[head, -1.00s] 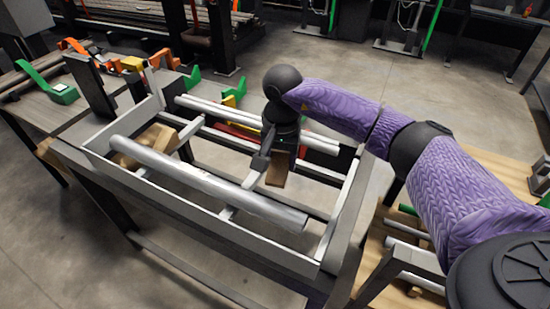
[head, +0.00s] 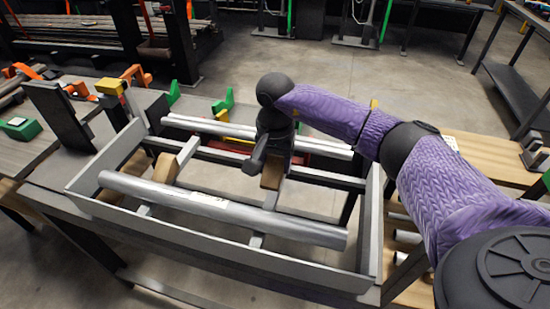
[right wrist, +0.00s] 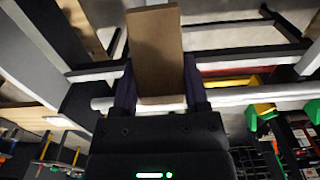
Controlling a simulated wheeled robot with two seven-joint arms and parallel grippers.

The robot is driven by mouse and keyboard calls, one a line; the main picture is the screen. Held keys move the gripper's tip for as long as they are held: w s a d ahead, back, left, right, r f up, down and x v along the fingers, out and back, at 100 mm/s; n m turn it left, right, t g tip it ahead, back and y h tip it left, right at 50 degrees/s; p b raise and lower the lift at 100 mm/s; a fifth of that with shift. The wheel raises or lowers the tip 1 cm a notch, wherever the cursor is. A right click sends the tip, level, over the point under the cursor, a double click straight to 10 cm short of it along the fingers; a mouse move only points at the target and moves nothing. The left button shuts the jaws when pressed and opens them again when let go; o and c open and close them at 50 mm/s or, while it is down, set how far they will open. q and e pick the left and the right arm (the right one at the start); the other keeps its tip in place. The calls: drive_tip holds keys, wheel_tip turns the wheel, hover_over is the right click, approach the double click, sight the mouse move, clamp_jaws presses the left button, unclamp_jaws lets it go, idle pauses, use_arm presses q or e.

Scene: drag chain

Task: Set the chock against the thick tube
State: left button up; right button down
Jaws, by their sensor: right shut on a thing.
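The thick tube (head: 225,209) is a long silver-grey cylinder lying along the near side of the grey frame (head: 375,225). My right gripper (head: 272,160) is above the middle of the frame, beyond the tube, pointing down. It is shut on the chock (head: 270,176), a brown wooden block, which also shows between the fingers (right wrist: 157,82) in the right wrist view (right wrist: 155,50). In the head view a gap shows between the held chock and the tube. A second wooden block (head: 165,168) is behind the tube's left part, its lower side hidden. My left gripper is out of view.
Thinner silver tubes (head: 215,127) lie along the frame's far side. Cross rails (head: 187,150) run across the frame with open gaps between. Green and orange pieces lie on the table at left (head: 18,128). A wooden bench (head: 488,160) stands at right.

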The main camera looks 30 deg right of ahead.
sight(272, 197)
drive_tip(key=shift+s+a+f+b, duration=0.15)
drive_tip(key=shift+f+b, duration=0.25)
drive_tip(key=shift+f, duration=0.5)
drive_tip(key=shift+s+a+f+b, duration=0.1)
drive_tip(key=shift+f+b, duration=0.3)
drive_tip(key=shift+f, duration=0.3)
drive_tip(key=shift+s+a+f, duration=0.3)
drive_tip(key=shift+a+f, duration=0.05)
drive_tip(key=shift+a, duration=0.05)
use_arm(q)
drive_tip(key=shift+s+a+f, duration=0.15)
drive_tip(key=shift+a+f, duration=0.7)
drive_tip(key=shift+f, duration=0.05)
use_arm(e)
drive_tip(key=shift+s+a+f, duration=0.35)
drive_tip(key=shift+a+f, duration=0.05)
drive_tip(key=shift+f, duration=0.1)
unclamp_jaws()
wheel_tip(272, 197, up, 10)
drive_tip(key=p, duration=0.2)
drive_tip(key=shift+f+p, duration=0.15)
drive_tip(key=shift+p, duration=0.2)
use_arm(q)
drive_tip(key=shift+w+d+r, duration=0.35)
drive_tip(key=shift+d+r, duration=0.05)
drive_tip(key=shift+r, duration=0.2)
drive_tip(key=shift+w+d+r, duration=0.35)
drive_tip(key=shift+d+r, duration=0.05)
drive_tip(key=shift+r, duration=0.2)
